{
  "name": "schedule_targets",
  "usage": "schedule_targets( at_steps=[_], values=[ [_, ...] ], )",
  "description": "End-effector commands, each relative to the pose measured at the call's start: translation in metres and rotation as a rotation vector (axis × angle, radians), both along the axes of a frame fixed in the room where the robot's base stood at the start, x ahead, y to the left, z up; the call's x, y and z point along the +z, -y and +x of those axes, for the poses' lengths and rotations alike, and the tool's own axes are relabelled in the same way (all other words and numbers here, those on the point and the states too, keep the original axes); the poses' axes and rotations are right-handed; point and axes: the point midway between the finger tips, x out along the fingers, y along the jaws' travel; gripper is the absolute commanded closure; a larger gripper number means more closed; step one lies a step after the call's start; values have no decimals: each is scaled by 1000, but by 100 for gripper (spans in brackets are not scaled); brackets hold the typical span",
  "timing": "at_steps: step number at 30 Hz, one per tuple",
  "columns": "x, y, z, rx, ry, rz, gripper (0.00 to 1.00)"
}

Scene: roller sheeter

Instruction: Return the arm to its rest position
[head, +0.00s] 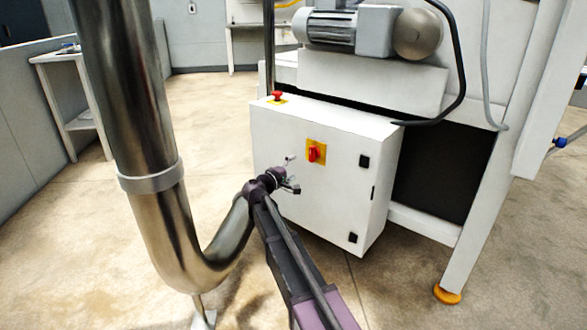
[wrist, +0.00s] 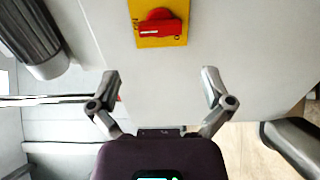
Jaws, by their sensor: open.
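My gripper (head: 290,178) is in front of the white control cabinet in the head view, with my dark arm reaching up to it from the bottom of the picture. In the wrist view my gripper (wrist: 160,88) has its two fingers spread apart, with nothing between them. A red rotary switch (head: 313,154) on a yellow plate is on the cabinet front, to the upper right of my gripper. In the wrist view the red switch (wrist: 160,23) is beyond the fingertips, apart from them. Its handle lies crosswise in that view.
The white cabinet (head: 345,205) carries a red push button (head: 277,96) on top. A thick metal pipe (head: 140,150) bends close to the left of my arm. The machine's leg (head: 487,215) stands at the right. Open floor (head: 215,95) lies behind the pipe.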

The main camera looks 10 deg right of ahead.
Motion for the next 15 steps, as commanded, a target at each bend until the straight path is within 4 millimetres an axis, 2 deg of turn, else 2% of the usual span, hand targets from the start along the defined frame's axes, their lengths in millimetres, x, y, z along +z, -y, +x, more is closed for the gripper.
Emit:
schedule_targets(
  at_steps=[8, 11, 15],
  values=[
    [-2, 6, -5, -11, -6, 19, 0],
    [-7, 16, -15, -31, -18, 59, 0],
    [-20, 40, -39, -87, -50, 162, 0]
  ],
)
